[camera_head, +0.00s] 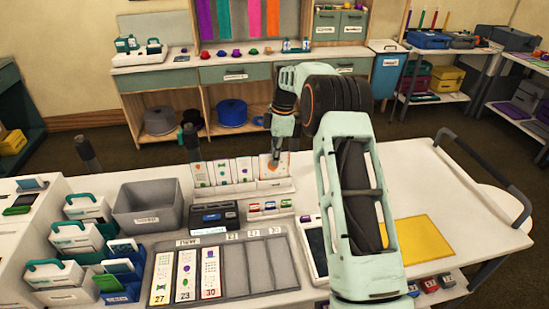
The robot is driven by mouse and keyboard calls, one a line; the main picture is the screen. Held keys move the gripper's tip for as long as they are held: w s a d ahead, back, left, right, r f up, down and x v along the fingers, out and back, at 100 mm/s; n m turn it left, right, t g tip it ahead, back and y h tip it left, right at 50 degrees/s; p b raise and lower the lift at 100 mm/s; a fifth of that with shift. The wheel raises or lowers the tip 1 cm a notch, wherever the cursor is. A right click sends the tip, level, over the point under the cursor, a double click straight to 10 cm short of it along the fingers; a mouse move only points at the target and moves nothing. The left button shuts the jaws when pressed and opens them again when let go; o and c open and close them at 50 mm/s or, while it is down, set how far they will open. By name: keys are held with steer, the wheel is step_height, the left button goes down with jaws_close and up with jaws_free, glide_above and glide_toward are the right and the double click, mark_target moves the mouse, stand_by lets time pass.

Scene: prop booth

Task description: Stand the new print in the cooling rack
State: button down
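The white cooling rack (240,197) stands at the back of the worktable. Several narrow prints, such as the one with green and red marks (222,171), stand upright in it. My gripper (275,156) is above the rack's right end, pointing down. It appears shut on the top of a print (266,168) with an orange-brown edge, the rightmost one. That print is upright, with its lower edge at the rack. I cannot tell whether it is fully seated. The far finger is hidden behind the near one and the print.
A grey tray (262,268) in front holds three patterned strips in its left slots; its right slots are empty. A grey bin (146,210), a dark device (214,216) and white teal-handled boxes (78,240) stand left. A yellow mat (423,241) lies right, with clear tabletop behind it.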

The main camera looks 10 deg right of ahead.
steer(key=c, duration=2.1)
jaws_free()
steer(key=r, duration=0.4)
steer(key=d+r, duration=0.1)
steer(key=r, duration=0.7)
steer(key=shift+d, duration=0.25)
